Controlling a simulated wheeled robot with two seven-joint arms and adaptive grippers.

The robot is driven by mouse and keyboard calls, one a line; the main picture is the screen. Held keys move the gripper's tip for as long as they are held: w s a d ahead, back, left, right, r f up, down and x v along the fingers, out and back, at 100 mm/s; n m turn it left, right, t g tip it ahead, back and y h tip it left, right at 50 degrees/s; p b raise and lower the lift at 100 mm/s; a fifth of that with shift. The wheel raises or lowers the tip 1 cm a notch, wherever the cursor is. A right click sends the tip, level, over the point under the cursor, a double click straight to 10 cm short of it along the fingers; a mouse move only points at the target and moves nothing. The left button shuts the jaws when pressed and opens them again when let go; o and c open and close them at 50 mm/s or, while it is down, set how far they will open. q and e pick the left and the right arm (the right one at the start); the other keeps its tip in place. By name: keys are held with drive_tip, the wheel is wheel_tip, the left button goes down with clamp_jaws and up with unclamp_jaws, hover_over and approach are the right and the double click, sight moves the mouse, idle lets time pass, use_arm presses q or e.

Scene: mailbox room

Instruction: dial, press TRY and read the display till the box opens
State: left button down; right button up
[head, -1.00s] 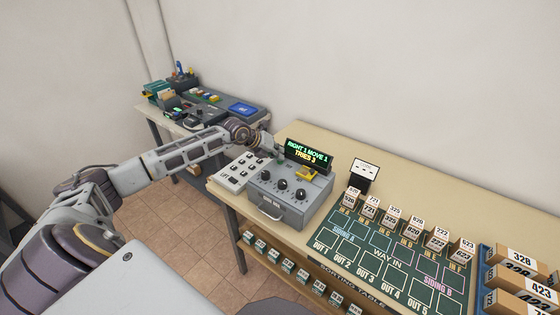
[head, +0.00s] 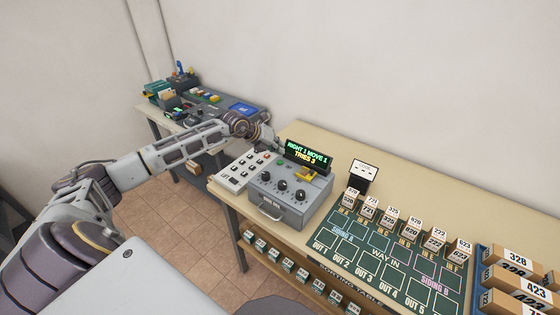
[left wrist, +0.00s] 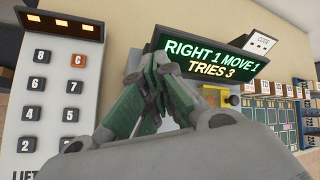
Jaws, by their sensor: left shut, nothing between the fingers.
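The grey box (head: 272,208) stands closed on the table, with three black dials (head: 283,186) on its sloped top and a handle on its front. Its display (head: 307,157) reads "RIGHT 1 MOVE 1" and "TRIES 3"; the same display reads clearly in the left wrist view (left wrist: 210,60). A yellow part (head: 307,174) sits just below the display. My left gripper (head: 275,148) is shut and empty, behind and left of the box near the display's left end. In the left wrist view its fingers (left wrist: 150,85) hide part of the box top. My right gripper is not in view.
A white keypad (head: 239,172) lies left of the box. A small sign (head: 364,172) stands to the right. The sorting board (head: 385,262) with numbered blocks fills the right of the table. Another bench (head: 205,110) with devices stands at the back left.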

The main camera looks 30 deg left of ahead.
use_arm(q)
drive_tip(key=shift+r+p, duration=0.55)
drive_tip(key=shift+r, duration=0.75)
